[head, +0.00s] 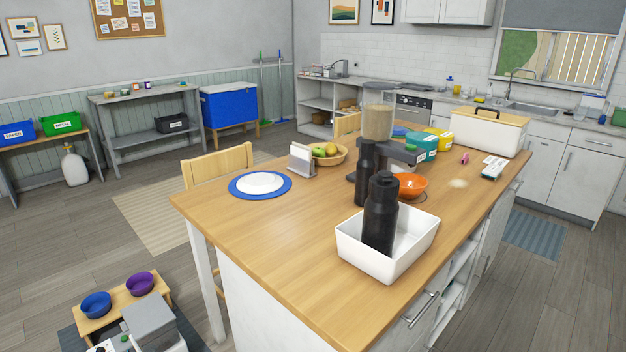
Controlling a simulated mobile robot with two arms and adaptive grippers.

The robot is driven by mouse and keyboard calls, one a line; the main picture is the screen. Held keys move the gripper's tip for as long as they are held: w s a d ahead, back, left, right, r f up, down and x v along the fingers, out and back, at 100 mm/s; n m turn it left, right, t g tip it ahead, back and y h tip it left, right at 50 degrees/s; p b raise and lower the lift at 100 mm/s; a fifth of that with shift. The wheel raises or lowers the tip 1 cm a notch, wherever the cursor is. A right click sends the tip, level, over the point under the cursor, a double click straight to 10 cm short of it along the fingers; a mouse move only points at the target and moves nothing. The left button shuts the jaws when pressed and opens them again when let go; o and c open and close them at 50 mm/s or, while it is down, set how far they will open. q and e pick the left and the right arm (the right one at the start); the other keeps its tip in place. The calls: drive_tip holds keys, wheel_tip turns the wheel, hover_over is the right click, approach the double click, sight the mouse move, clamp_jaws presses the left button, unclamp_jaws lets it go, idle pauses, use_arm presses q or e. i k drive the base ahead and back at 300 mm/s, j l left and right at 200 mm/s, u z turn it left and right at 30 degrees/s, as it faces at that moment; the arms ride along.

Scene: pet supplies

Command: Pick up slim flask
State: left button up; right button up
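A slim black flask (366,175) stands upright on the tabletop just behind the white bin. A bigger, wider black bottle (380,215) with a looped cap stands inside the white bin (362,256) and covers part of the slim flask's lower right side. The slim one best fits the name slim flask. Neither of my grippers is in view.
The island top (290,225) is clear at its front left. Near the slim flask are a food dispenser (377,122), an orange bowl (410,185), a napkin holder (301,160) and a fruit basket (328,154). A white plate on a blue mat (242,192) lies left.

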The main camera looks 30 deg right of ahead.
sight(366, 166)
drive_tip(key=l+u, duration=0.65)
drive_tip(key=l, duration=0.3)
drive_tip(key=k+l+u, duration=0.15)
drive_tip(key=l+u, duration=0.2)
drive_tip(key=k+l+u, duration=0.2)
drive_tip(key=l+u, duration=0.15)
drive_tip(key=l, duration=0.15)
